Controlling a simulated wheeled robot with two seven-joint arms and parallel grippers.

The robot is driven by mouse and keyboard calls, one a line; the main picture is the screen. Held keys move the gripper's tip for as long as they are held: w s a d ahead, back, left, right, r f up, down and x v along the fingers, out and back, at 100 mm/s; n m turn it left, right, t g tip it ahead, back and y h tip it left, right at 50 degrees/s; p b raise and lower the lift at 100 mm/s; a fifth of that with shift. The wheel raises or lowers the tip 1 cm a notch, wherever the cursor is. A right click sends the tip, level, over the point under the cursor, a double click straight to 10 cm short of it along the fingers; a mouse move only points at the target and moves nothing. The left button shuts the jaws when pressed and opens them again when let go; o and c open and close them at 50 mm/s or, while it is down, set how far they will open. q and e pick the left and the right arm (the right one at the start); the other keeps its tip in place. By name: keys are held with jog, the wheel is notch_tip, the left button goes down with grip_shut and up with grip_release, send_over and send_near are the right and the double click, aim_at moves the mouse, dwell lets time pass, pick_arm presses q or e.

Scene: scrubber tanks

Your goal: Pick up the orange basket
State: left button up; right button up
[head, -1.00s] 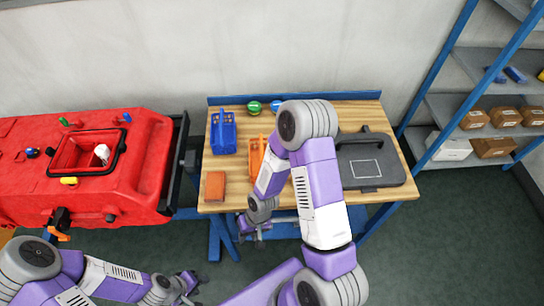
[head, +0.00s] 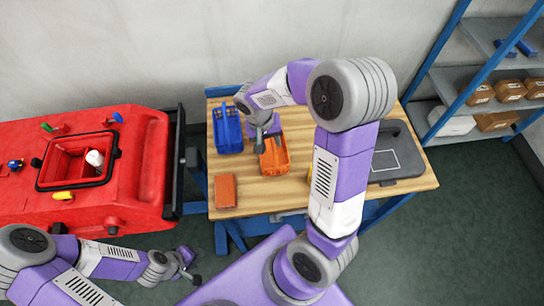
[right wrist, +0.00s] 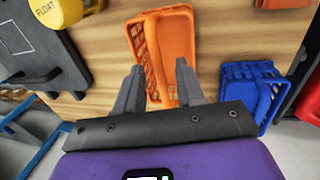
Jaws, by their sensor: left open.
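The orange basket (head: 275,158) stands on the wooden workbench, right of the blue basket (head: 228,132). In the right wrist view the orange basket (right wrist: 165,45) lies ahead of and between my fingers, and the blue basket (right wrist: 255,92) is to the right. My right gripper (head: 264,124) hangs at the far end of the orange basket. Its two fingers (right wrist: 158,82) are spread apart with nothing gripped. I cannot tell whether they touch the basket. My left gripper (head: 187,265) is open, low in front of the red machine, away from the basket.
The workbench (head: 255,195) also bears an orange-brown block (head: 226,190) and a dark grey case (head: 400,150). A yellow FLOAT item (right wrist: 57,10) shows in the wrist view. A red scrubber machine (head: 140,190) stands left; blue shelving (head: 450,120) with boxes stands right.

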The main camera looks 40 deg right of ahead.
aim_at(274, 148)
jog(key=f, duration=0.3)
jog(key=d+f, duration=0.1)
jog(key=shift+s+f+b, duration=0.3)
jog(key=shift+s+f, duration=0.1)
grip_shut()
